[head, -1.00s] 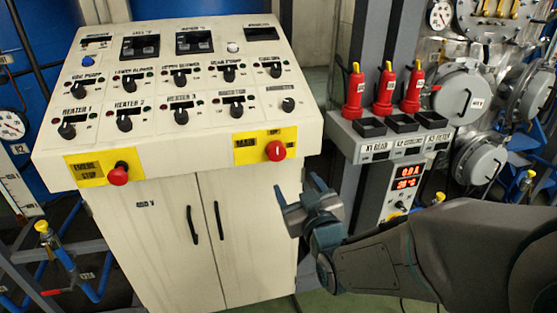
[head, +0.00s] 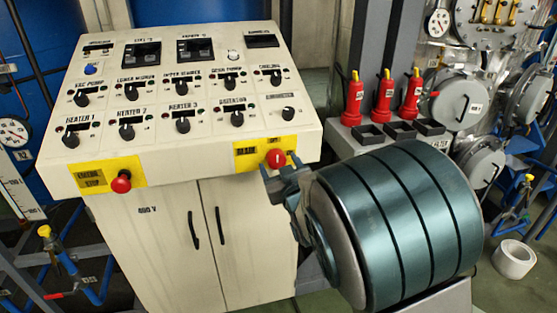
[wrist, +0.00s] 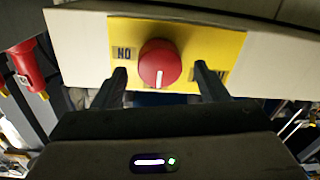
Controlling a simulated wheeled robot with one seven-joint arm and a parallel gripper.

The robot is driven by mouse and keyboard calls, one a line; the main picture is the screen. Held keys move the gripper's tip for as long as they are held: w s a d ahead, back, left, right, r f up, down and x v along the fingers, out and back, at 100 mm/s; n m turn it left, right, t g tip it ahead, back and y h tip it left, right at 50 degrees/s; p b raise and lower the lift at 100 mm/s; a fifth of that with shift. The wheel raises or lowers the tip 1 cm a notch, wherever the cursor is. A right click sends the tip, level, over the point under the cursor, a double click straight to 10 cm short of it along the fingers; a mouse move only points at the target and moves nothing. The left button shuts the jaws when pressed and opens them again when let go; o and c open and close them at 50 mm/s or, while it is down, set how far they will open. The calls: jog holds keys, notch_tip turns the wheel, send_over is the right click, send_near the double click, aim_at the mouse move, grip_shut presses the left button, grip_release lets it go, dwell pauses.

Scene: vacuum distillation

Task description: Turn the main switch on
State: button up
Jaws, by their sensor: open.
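The main switch (head: 275,158) is a red round knob with a white mark, on a yellow plate at the right of the white control cabinet's front edge. In the wrist view the main switch (wrist: 159,64) sits between my two fingers, with its white mark pointing down in that picture. My gripper (head: 277,176) is at the cabinet's front edge, just below the knob in the head view. In the wrist view my gripper (wrist: 161,84) is open, one finger on each side of the knob. I cannot tell whether the fingers touch it.
The white control cabinet (head: 160,240) has several black knobs on its sloped top. A red emergency stop button (head: 121,182) is at the left of its front edge. Red bottles (head: 383,97) and black trays stand to the right.

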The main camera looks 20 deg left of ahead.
jog(key=shift+x, duration=0.85)
jog(key=c, duration=1)
